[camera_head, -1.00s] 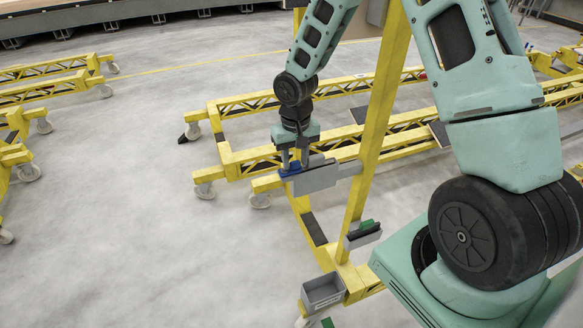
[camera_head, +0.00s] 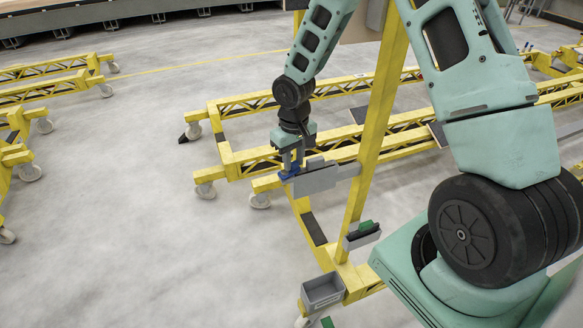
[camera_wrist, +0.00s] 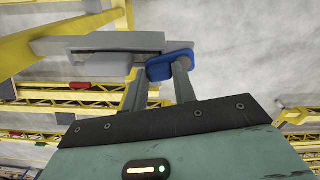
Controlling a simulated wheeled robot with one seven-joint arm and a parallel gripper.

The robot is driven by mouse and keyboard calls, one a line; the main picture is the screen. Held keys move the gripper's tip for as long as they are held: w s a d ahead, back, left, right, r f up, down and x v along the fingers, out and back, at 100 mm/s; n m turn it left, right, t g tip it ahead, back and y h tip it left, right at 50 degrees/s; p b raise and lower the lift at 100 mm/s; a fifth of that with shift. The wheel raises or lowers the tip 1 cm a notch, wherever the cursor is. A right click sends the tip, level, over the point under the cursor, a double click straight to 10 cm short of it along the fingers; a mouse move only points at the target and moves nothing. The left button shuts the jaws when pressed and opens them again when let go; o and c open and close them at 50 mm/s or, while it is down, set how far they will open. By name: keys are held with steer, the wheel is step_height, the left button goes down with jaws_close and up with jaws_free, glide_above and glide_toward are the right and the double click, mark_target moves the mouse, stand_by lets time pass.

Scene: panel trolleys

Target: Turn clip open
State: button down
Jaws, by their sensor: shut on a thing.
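The blue clip (camera_head: 288,174) sits at the left end of a grey bracket (camera_head: 316,179) on the yellow upright post of a trolley. My gripper (camera_head: 292,165) reaches down to the clip from above. In the wrist view the blue clip (camera_wrist: 168,67) lies at the tips of my two fingers (camera_wrist: 160,82), beside the end of the grey bracket (camera_wrist: 100,43). The fingers are shut on the clip and partly cover it. The clip appears turned at an angle to the bracket; its exact angle is hard to tell.
The yellow post (camera_head: 378,125) stands just right of the clip. Lower on the trolley are a grey holder with a green part (camera_head: 365,226) and an open grey bin (camera_head: 323,291). Yellow trolley frames lie behind and at far left. The floor (camera_head: 120,220) at left is clear.

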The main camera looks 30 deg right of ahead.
steer(key=shift+w+n+p, duration=0.3)
steer(key=shift+n+p, duration=0.1)
steer(key=shift+n, duration=0.7)
steer(key=shift+w+a+r+n+p, duration=0.1)
steer(key=shift+w+a+n+p, duration=0.1)
steer(key=shift+n+p, duration=0.55)
steer(key=shift+w+n, duration=0.1)
steer(key=shift+n, duration=0.35)
steer(key=shift+w+a+n+p, duration=0.15)
steer(key=shift+n+p, duration=0.1)
steer(key=shift+n, duration=0.4)
steer(key=shift+w+n+p, duration=0.1)
steer(key=shift+n+p, duration=0.15)
steer(key=shift+n, duration=0.4)
